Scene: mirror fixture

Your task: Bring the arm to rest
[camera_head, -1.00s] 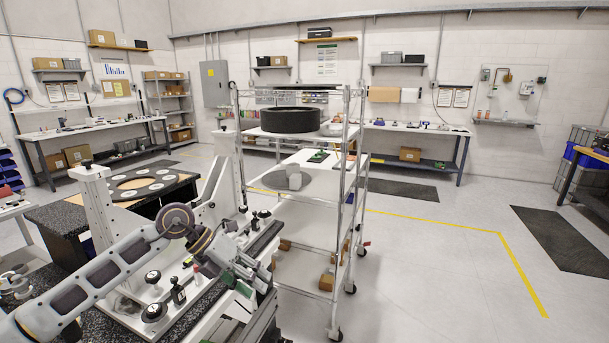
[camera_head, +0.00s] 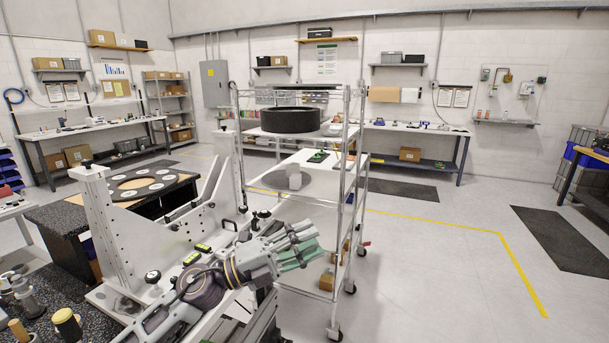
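My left arm comes in from the bottom left, and its grey gripper (camera_head: 306,246) is held out in front of the wire shelf cart, over the right end of the white fixture (camera_head: 120,225). Its grey and green finger parts point to the right, and I cannot tell how far apart they are. I see nothing clearly held in it. The fixture has upright plates and a base with black knobs. My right gripper is not in view.
The wire cart (camera_head: 335,200) stands just behind the gripper and carries a black ring (camera_head: 290,120). A black table (camera_head: 65,218) with a disc plate (camera_head: 143,184) stands at left. Open floor (camera_head: 440,270) lies to the right.

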